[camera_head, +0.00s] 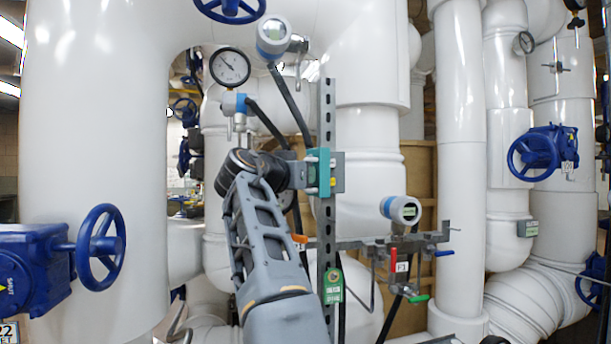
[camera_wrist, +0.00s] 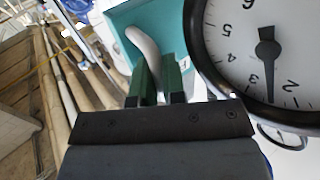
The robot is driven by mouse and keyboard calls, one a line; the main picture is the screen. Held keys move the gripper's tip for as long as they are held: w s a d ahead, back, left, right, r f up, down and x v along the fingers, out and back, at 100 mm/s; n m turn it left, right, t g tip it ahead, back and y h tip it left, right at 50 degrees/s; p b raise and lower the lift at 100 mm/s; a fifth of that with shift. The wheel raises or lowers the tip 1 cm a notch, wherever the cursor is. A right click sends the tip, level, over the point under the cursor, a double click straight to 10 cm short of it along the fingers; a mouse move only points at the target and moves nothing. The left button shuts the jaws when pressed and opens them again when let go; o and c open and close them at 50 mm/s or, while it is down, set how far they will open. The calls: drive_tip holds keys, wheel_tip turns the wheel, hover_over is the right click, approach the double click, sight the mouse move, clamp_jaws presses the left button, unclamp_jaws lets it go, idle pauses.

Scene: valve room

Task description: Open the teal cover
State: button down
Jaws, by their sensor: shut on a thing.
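The teal cover (camera_head: 324,172) is on a grey box fixed to the slotted metal post in the middle of the head view. In the wrist view the teal cover (camera_wrist: 178,22) fills the top middle, with a curved white handle (camera_wrist: 142,45) on it. My gripper (camera_head: 304,171) is at the left side of the cover. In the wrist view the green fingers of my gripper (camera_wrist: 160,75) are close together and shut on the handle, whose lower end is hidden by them. Whether the cover stands ajar cannot be told.
A round gauge (camera_wrist: 268,50) is close to the right of the fingers in the wrist view. The slotted metal post (camera_head: 326,235) carries a green tag (camera_head: 332,285). A pipe with a red-handled valve (camera_head: 393,267) crosses lower right. Large white pipes crowd both sides.

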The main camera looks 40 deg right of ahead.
drive_tip(key=shift+f, duration=0.1)
drive_tip(key=c, duration=1.2)
unclamp_jaws()
drive_tip(key=shift+a, duration=0.1)
drive_tip(key=s+a, duration=0.2)
drive_tip(key=a, duration=1.1)
drive_tip(key=shift+s+a+b, duration=0.15)
drive_tip(key=shift+a+b, duration=0.05)
drive_tip(key=shift+b, duration=0.2)
